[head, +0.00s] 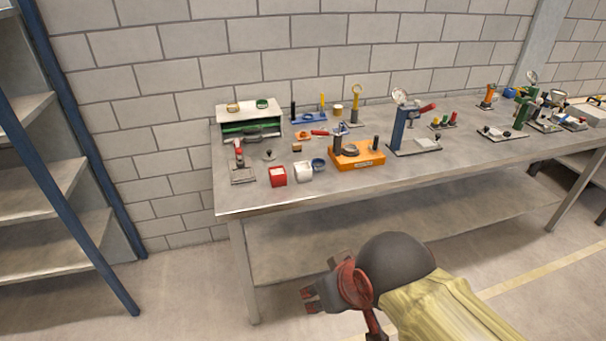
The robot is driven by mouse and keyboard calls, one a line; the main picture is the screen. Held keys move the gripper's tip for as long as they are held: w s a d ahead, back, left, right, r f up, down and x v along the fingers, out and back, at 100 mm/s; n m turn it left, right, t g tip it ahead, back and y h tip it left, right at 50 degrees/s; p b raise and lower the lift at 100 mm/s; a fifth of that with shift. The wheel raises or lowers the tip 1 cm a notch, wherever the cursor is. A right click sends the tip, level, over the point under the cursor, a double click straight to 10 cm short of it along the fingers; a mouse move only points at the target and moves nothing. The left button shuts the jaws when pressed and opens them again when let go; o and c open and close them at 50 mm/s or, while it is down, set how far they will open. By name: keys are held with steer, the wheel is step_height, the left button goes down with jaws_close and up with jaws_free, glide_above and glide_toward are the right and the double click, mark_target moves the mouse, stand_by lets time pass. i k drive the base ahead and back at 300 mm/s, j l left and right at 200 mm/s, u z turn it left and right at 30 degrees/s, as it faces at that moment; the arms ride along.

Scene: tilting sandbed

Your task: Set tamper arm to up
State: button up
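No part is labelled as the tamper arm, and I cannot tell for sure which device carries it. A blue upright press (399,128) on a grey base stands mid-bench, with a red-gripped lever (420,110) sloping up to the right and a round dial on top. A smaller stand with a red upright lever (239,155) sits at the bench's left front. My gripper (309,298) is in front of and below the bench edge, pointing left, apart from everything on the bench. Its fingers are small and seen at an angle, so their opening is unclear.
The grey bench (460,165) runs along the brick wall. More devices fill the right end. A blue-framed shelf (70,210) stands left.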

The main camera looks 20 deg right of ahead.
mark_target(241, 163)
steer(key=i+l+u, duration=0.1)
steer(key=i, duration=0.35)
steer(key=i+l, duration=0.15)
steer(key=i, duration=0.35)
steer(key=i+l+u, duration=0.15)
steer(key=i, duration=0.3)
steer(key=i+l+u, duration=0.1)
steer(key=i+l, duration=0.15)
steer(key=i, duration=0.2)
